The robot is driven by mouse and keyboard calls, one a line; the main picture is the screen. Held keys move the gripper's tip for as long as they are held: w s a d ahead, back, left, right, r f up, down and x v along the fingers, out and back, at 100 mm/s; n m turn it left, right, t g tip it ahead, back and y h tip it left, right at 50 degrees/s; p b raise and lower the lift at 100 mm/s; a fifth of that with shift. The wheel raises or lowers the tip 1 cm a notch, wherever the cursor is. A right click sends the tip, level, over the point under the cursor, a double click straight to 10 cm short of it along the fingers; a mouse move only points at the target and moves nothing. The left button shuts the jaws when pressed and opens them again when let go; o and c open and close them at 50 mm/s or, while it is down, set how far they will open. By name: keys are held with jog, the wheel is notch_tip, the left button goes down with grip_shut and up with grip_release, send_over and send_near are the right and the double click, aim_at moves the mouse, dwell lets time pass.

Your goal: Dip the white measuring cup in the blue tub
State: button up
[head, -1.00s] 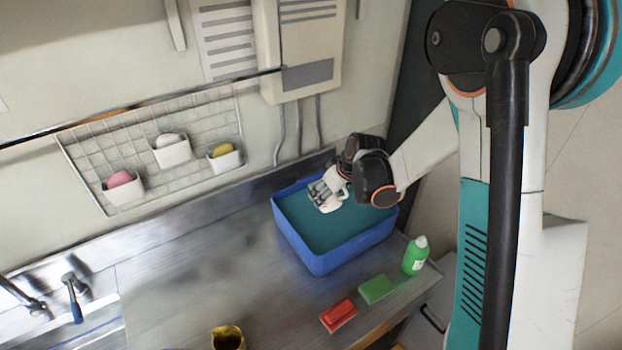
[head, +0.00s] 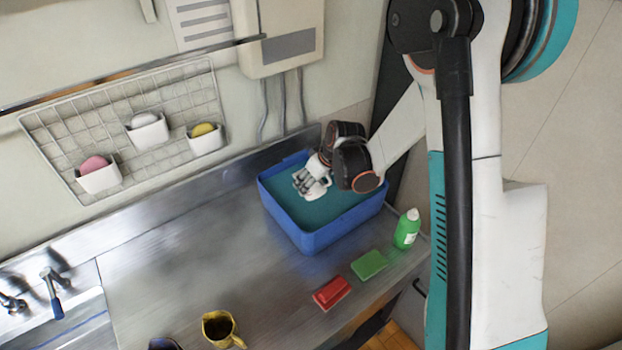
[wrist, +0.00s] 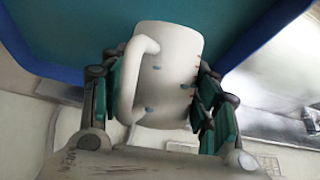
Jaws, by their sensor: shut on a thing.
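The blue tub (head: 314,238) stands on the metal counter near the wall and holds teal liquid (head: 345,208). My gripper (head: 313,180) is over the tub's left back part, low near the liquid. In the wrist view my gripper (wrist: 160,85) is shut on the white measuring cup (wrist: 172,70), with a finger on each side of it. The cup's handle faces left there, and small blue spots show on its side. In the head view the cup (head: 317,192) is small and partly hidden by the fingers. I cannot tell whether the cup touches the liquid.
A yellow mug (head: 220,328) stands at the front. A wire rack (head: 125,125) hangs on the wall. The counter left of the tub is clear.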

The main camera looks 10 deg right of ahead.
jog(key=shift+f+b, duration=4.3)
jog(key=shift+f, duration=0.7)
jog(key=shift+r+p, duration=5.05)
jog(key=shift+r, duration=3.45)
